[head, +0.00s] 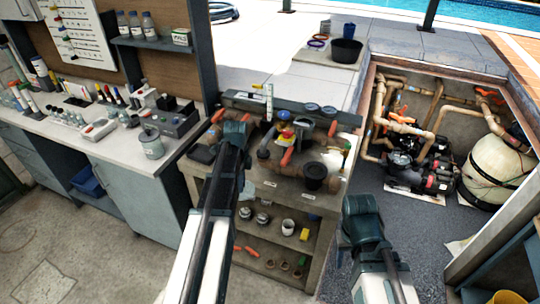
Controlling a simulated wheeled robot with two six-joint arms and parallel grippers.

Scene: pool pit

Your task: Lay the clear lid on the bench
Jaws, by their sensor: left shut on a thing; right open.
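I cannot make out the clear lid for certain. My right gripper (361,206) is open, to the right of the bench's front right corner; its fingers hardly show.
A white-topped counter (130,145) with bottles and testers runs along the left. A sunken pit with a pump (433,175), pipes and a round filter tank (497,165) lies at the right. A black bucket (346,51) stands on the deck behind the bench. Grey floor is free at lower left.

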